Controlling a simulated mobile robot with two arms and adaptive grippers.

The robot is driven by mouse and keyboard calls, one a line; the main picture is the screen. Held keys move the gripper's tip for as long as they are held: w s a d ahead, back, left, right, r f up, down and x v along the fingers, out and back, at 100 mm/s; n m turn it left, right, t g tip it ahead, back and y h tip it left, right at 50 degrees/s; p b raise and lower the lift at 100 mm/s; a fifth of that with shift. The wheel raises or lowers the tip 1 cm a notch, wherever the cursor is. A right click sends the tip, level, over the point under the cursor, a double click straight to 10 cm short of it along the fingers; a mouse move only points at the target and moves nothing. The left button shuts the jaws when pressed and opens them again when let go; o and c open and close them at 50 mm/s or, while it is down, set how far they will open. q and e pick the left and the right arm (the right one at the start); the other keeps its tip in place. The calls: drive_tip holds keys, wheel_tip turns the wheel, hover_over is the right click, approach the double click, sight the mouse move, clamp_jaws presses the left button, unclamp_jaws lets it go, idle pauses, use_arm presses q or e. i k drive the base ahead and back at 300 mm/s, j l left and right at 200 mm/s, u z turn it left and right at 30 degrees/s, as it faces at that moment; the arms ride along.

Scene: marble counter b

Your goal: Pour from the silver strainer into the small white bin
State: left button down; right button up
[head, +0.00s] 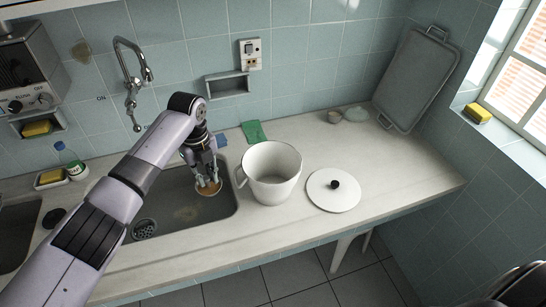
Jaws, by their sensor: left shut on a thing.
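My left gripper (205,174) points down over the sink and is shut on a small round thing, which I take for the silver strainer (209,188). Its inside looks tan or orange, and I cannot tell whether that is contents. The gripper fingers hide part of it. The small white bin (284,190) stands upright and open on the counter, just right of the sink and of the gripper. It has a handle on its left side, and its inside looks empty.
A white lid (333,200) with a black knob lies right of the bin. The faucet (131,75) rises behind the sink (180,232). A green cloth (253,132) and small bowls (356,114) are at the back. A grey tray (416,80) leans against the wall. The counter's right end is clear.

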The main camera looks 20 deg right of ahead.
sight(271, 169)
drive_tip(key=i+l, duration=0.35)
drive_tip(key=l, duration=0.15)
drive_tip(key=i+l, duration=0.3)
drive_tip(key=l, duration=0.2)
